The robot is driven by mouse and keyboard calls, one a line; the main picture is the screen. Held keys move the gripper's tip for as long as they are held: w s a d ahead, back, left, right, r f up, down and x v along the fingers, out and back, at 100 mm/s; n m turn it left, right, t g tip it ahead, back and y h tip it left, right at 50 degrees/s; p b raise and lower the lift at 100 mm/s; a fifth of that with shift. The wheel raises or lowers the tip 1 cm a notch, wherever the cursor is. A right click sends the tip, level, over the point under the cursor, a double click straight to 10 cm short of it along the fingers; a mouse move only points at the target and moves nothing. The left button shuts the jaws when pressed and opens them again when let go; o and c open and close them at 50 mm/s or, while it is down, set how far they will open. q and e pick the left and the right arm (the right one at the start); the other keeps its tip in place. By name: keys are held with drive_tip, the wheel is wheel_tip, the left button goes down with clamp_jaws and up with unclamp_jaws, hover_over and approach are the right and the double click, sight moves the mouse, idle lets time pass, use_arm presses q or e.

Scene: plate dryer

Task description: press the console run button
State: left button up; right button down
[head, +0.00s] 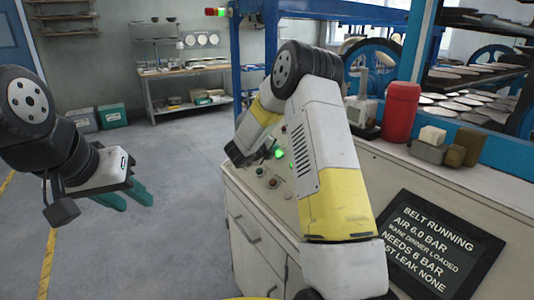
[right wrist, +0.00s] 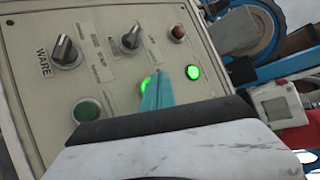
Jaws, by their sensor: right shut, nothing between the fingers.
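The console panel (right wrist: 105,65) carries black knobs, a red button (right wrist: 178,33), a dark green button (right wrist: 87,110) and two lit green round parts. One lit green part (right wrist: 193,72) shows fully; the other (right wrist: 146,84) is partly covered by my right fingertips. The labels are too small to tell which is the run button. My right gripper (right wrist: 165,84) is shut and empty, its teal tips over the panel; I cannot tell if they touch it. In the head view my right arm hides those fingers. My left gripper (head: 125,197) is open and empty, clear of the console.
A red cylinder (head: 400,112) and several small blocks (head: 445,146) stand on the counter. Racks of plates (head: 455,100) are behind. The floor at left is clear.

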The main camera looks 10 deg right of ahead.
drive_tip(key=shift+r, duration=0.1)
drive_tip(key=shift+s+a+r, duration=0.15)
drive_tip(key=shift+a+r, duration=0.25)
drive_tip(key=shift+r, duration=0.3)
drive_tip(key=shift+s+a+r, duration=0.15)
drive_tip(key=shift+a+r, duration=0.25)
drive_tip(key=shift+r, duration=0.35)
drive_tip(key=shift+s+a+r, duration=0.15)
drive_tip(key=shift+a+r, duration=0.25)
drive_tip(key=shift+r, duration=0.3)
drive_tip(key=s+a+r+n+t+y, duration=0.25)
drive_tip(key=a+r+n+y, duration=0.35)
drive_tip(key=r+n, duration=0.45)
drive_tip(key=s+a+r+n+y, duration=0.5)
drive_tip(key=s+r+n, duration=0.25)
drive_tip(key=s, duration=0.35)
drive_tip(key=s+d+f+n+g, duration=0.1)
drive_tip(key=s+n, duration=0.3)
drive_tip(key=s, duration=0.6)
drive_tip(key=s+d+f+n+g, duration=0.2)
drive_tip(key=s+f+n+g, duration=0.1)
drive_tip(key=s, duration=0.6)
drive_tip(key=s+d+f+n+g, duration=0.1)
drive_tip(key=s+f+n+g, duration=0.2)
drive_tip(key=s+n, duration=0.3)
drive_tip(key=s+f, duration=0.1)
drive_tip(key=s, duration=0.3)
drive_tip(key=shift+s+d+f, duration=0.15)
drive_tip(key=shift+s+d, duration=0.1)
drive_tip(key=shift+s, duration=0.05)
